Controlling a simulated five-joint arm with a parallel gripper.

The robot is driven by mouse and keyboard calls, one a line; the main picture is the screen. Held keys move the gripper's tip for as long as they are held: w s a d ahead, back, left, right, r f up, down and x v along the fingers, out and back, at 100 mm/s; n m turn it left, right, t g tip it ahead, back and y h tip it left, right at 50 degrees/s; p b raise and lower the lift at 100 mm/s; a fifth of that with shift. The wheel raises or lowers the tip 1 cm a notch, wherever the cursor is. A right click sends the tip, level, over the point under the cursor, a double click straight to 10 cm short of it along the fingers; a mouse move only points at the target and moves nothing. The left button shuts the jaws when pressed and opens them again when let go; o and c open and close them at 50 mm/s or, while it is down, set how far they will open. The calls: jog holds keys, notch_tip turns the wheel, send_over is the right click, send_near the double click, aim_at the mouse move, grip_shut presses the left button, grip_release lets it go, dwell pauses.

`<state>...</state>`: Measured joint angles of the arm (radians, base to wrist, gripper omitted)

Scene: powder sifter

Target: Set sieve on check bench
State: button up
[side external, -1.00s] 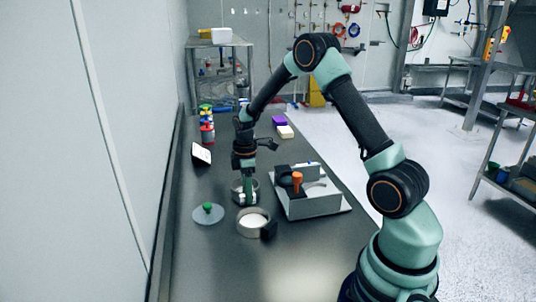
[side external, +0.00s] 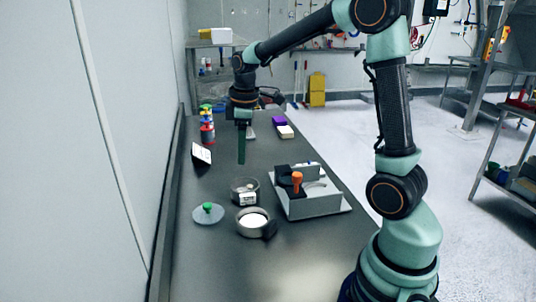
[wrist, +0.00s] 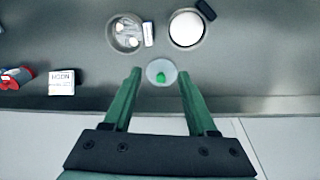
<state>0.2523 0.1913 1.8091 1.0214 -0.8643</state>
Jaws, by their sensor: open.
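Two round metal-rimmed vessels stand on the dark bench (side external: 215,270). One (side external: 245,191) has a white label and small pale pieces inside; it also shows in the wrist view (wrist: 117,42). The other (side external: 253,222) has a white round surface and a dark block on its side; it shows at top centre in the wrist view (wrist: 187,28). I cannot tell for certain which is the sieve. A clear disc with a green knob (side external: 208,213) lies beside them. My gripper (side external: 241,160) is open, empty and pointing down, above the bench and clear of both vessels.
A grey box-like unit with an orange knob (side external: 310,202) stands to the right of the vessels. A small white sign (side external: 202,153), red and coloured containers (side external: 207,132), and purple and white blocks (side external: 282,125) are farther back. A wall runs along the left.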

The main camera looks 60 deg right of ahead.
jog(key=s+a+r+m+t, duration=0.4)
jog(key=s+a+m, duration=0.3)
jog(key=s+a, duration=0.3)
jog(key=shift+s+a+r, duration=0.3)
jog(key=shift+s+r, duration=0.35)
jog(key=shift+s, duration=0.6)
